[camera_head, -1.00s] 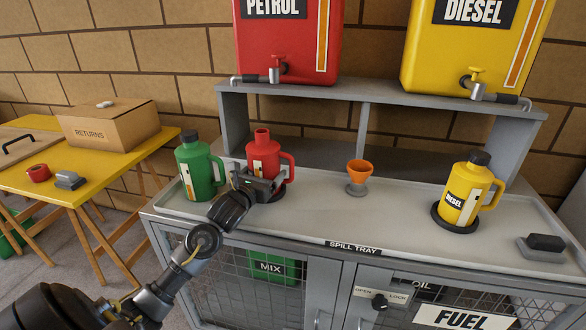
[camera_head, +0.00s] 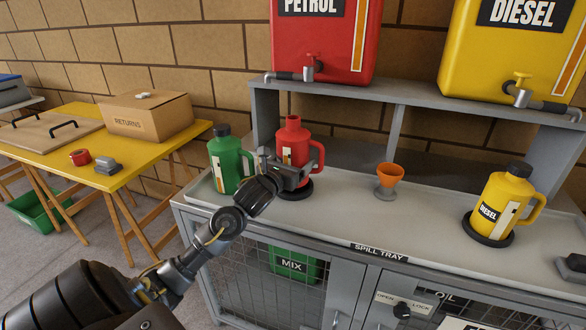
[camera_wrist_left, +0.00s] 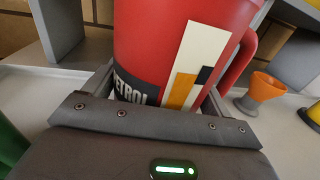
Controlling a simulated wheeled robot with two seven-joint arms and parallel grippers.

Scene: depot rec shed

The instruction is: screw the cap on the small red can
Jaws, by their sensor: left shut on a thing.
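The small red can (camera_head: 293,135) stands upright on a dark round base towards the left of the spill tray (camera_head: 345,222). Its red neck is bare, with no cap on it. My left gripper (camera_head: 290,175) is shut on the can's lower body. In the left wrist view the can (camera_wrist_left: 150,45) fills the space between the fingers of my left gripper (camera_wrist_left: 160,100), and its label reads PETROL. I cannot make out a loose cap for it. My right gripper is not in view.
A green can (camera_head: 228,160) with a dark cap stands close left of the red can. An orange funnel (camera_head: 389,174) and a capped yellow diesel can (camera_head: 502,205) stand to the right. A shelf (camera_head: 420,118) with big tanks rises behind. A yellow table (camera_head: 120,172) holds a RETURNS box (camera_head: 150,118).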

